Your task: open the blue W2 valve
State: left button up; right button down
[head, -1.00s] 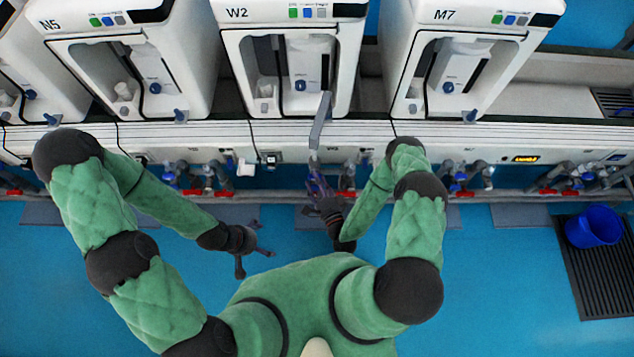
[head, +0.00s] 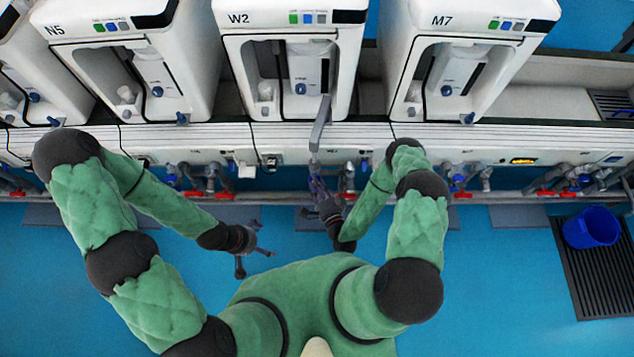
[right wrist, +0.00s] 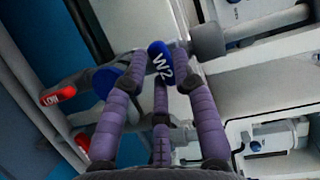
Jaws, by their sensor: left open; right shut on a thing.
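The blue W2 valve handle (right wrist: 160,58) shows in the right wrist view, with white lettering on it. My right gripper (right wrist: 158,75) is shut on this handle; its purple fingers close around it. In the head view my right gripper (head: 318,186) is below the W2 unit (head: 238,18), at the pipes, and it hides the blue handle there. My left gripper (head: 256,250) is open and empty over the blue floor, well away from the pipes.
A red-handled valve (right wrist: 58,94) sits left of the blue handle. Units N5 (head: 55,30) and M7 (head: 441,21) flank W2. Several other red and blue valves line the pipes. A blue bucket (head: 591,228) stands on a dark grate at right. The floor between is clear.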

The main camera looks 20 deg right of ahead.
jog(key=n+g+p, duration=0.1)
jog(key=n+p, duration=0.1)
jog(key=r+n+g+h+p, duration=0.1)
jog(key=n+p, duration=0.1)
jog(key=p, duration=0.1)
jog(key=shift+n+g+h+p, duration=0.4)
jog(key=shift+n+h+p, duration=0.1)
jog(key=shift+n+p, duration=0.65)
jog(key=shift+a+r+n+g+h+p, duration=0.1)
jog(key=shift+n+g+h+p, duration=0.2)
jog(key=shift+n+h+p, duration=0.55)
jog(key=shift+n+g+h+p, duration=0.25)
jog(key=shift+n+g+p, duration=0.05)
jog(key=shift+n, duration=0.7)
jog(key=shift+a+n+g+h, duration=0.1)
jog(key=shift+n+g+h, duration=0.2)
jog(key=shift+n+h, duration=0.5)
jog(key=shift+n, duration=0.3)
jog(key=c, duration=1)
grip_release()
